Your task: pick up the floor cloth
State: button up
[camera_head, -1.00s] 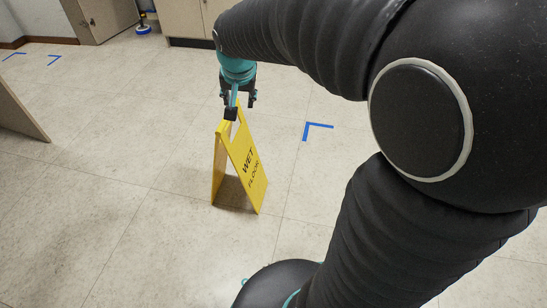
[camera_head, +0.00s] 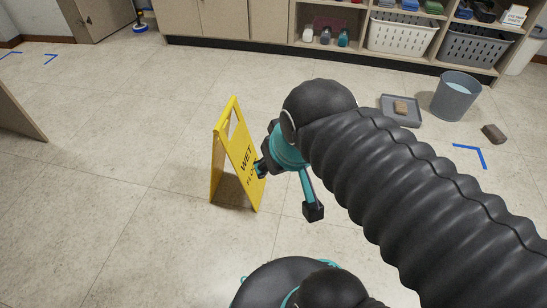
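I cannot tell for sure which thing is the floor cloth. A small grey-brown item (camera_head: 494,134) lies on the floor at the right, beyond my arm; it could be a folded cloth or a block. My gripper (camera_head: 288,190) is in the middle of the view, well to the left of that item. Its two fingers are spread wide and nothing shows between them. One finger overlaps the yellow wet floor sign (camera_head: 243,150) in the picture; I cannot tell whether they touch.
A grey tray (camera_head: 387,103) holding a tan block (camera_head: 400,108) and a grey bucket (camera_head: 455,98) stand near the small item. Shelves with a white basket (camera_head: 402,33) and a grey basket (camera_head: 473,46) line the back. The floor at left is mostly clear.

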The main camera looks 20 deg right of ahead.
aim_at(401, 107)
jog(key=z, duration=2.25)
jog(key=i, duration=0.15)
jog(key=k, duration=0.3)
jog(key=u, duration=0.55)
